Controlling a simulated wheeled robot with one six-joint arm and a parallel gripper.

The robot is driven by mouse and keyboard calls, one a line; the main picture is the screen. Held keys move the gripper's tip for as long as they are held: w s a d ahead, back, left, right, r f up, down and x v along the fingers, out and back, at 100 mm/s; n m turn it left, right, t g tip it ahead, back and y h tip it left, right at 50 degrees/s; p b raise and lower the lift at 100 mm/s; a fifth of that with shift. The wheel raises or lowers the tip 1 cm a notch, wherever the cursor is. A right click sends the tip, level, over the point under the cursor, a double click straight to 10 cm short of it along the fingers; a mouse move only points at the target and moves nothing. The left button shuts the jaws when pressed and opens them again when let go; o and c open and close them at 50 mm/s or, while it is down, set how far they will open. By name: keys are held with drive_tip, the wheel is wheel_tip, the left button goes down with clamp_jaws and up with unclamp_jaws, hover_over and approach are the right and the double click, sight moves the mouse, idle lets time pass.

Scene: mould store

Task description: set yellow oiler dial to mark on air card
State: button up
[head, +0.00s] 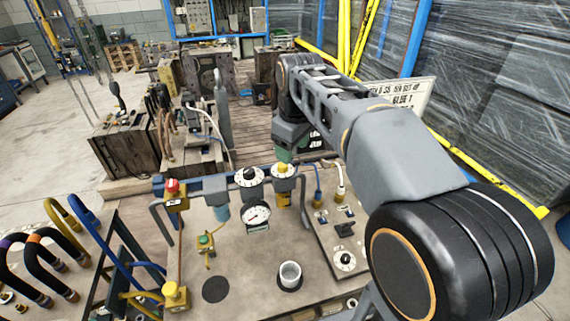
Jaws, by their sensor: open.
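The yellow oiler dial (283,169) is a yellow knob on a white round scale, on top of a unit at the back edge of the bench. Its setting is too small to read. My gripper (286,156) points down just behind and above it in the picture; I cannot tell whether they touch. Its fingers are small and partly hidden, with no object seen between them. A white card (402,100) with black print stands behind my arm, partly covered; I cannot tell whether it is the air card.
A similar dial with a black knob (249,176) sits close left of the yellow one. A pressure gauge (257,216) is below them.

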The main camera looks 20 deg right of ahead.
sight(282, 164)
drive_tip(key=w+n+g, duration=0.2)
drive_tip(key=w+n, duration=0.4)
drive_tip(key=w, duration=0.3)
wheel_tip(282, 164, down, 12)
drive_tip(key=shift+w+d+f+b, duration=0.1)
drive_tip(key=shift+b, duration=0.65)
drive_tip(key=c, duration=0.9)
